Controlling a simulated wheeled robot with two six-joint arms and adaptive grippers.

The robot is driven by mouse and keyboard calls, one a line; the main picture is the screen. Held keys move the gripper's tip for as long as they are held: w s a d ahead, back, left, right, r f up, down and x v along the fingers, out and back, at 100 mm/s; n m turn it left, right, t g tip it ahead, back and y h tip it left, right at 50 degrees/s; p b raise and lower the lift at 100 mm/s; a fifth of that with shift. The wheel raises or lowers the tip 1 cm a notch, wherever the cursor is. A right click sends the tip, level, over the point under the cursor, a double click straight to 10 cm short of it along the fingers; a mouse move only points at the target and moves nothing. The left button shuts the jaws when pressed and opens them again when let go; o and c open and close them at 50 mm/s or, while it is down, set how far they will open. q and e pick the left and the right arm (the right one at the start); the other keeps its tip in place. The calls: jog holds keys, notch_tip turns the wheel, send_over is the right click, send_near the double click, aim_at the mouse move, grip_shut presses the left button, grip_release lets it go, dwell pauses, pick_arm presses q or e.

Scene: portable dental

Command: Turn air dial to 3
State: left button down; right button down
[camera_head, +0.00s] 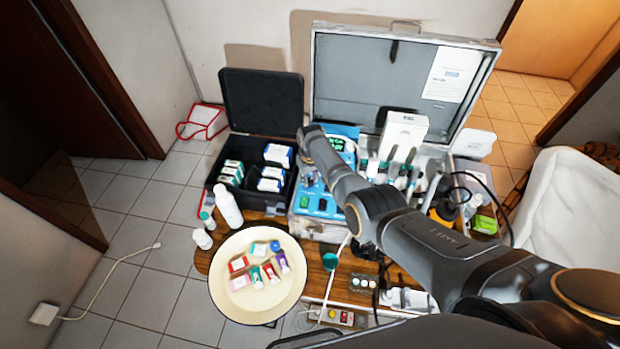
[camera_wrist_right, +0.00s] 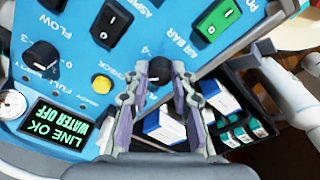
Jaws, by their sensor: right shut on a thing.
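The blue control panel (camera_head: 316,205) of the case also fills the upper left of the right wrist view (camera_wrist_right: 80,50). The air dial (camera_wrist_right: 160,69), a dark knob beside the "AIR BAR" label, sits between the fingertips of my right gripper (camera_wrist_right: 159,80). The gripper is shut on it, one finger on each side. Its pointer is largely hidden by the fingers, so I cannot read its setting. In the head view my right arm reaches over the panel and hides the dial. My left gripper is in neither view.
Near the dial are a flow knob (camera_wrist_right: 42,56), a yellow button (camera_wrist_right: 101,84), a black switch (camera_wrist_right: 110,23), a green switch (camera_wrist_right: 217,18) and a display (camera_wrist_right: 58,127) reading "LINE OK WATER OFF". A black box (camera_head: 262,90) of cartons stands left. A round tray (camera_head: 232,305) is in front.

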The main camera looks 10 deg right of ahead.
aim_at(310, 187)
jog(key=shift+m, duration=0.9)
jog(key=c, duration=1.1)
grip_release()
jog(key=r, duration=0.8)
jog(key=s+r, duration=0.1)
jog(key=r, duration=0.3)
jog(key=shift+s+a, duration=0.1)
jog(key=shift+f, duration=0.1)
